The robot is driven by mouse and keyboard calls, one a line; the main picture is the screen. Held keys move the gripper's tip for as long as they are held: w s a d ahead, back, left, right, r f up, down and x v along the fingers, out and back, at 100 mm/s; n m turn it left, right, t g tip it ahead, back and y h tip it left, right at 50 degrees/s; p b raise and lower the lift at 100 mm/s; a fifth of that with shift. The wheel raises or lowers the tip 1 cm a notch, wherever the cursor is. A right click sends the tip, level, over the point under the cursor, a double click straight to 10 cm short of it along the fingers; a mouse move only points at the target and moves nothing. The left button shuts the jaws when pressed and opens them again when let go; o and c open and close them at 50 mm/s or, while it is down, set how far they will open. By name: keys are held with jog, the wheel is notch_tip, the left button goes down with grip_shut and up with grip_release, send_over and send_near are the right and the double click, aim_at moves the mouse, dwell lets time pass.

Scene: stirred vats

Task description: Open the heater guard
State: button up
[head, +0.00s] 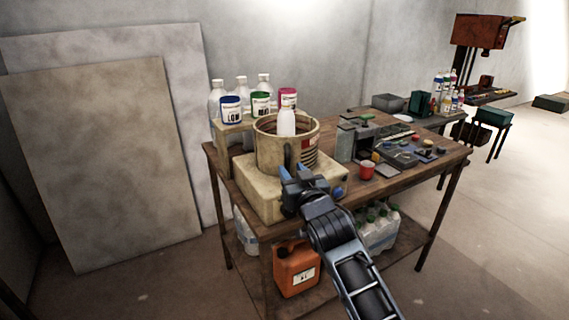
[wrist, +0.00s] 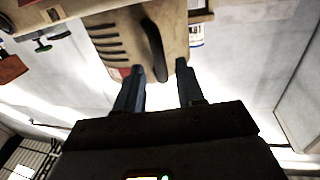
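The heater guard (head: 266,150) is a round beige shell with slots and a red label, standing on a square beige base (head: 262,203). A white bottle (head: 287,122) stands up inside it. A dark upright handle (head: 287,157) shows on its near side. In the wrist view, the guard (wrist: 112,40) fills the top, and the dark handle (wrist: 155,48) hangs between my fingertips. My gripper (head: 293,172) is at the guard's near side; in the wrist view my gripper (wrist: 159,74) is open, with a gap each side of the handle. Whether the handle lies fully between the fingers is unclear.
Labelled jars (head: 231,112) and clear bottles stand behind the guard. A red mug (head: 367,169) and a grey device (head: 357,139) sit to the right on the wooden table (head: 412,183). An orange canister (head: 296,267) is on the lower shelf. Panels (head: 100,160) lean at left.

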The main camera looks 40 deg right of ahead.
aim_at(289, 166)
jog(key=shift+x, duration=2.25)
jog(key=shift+c, duration=0.4)
grip_shut()
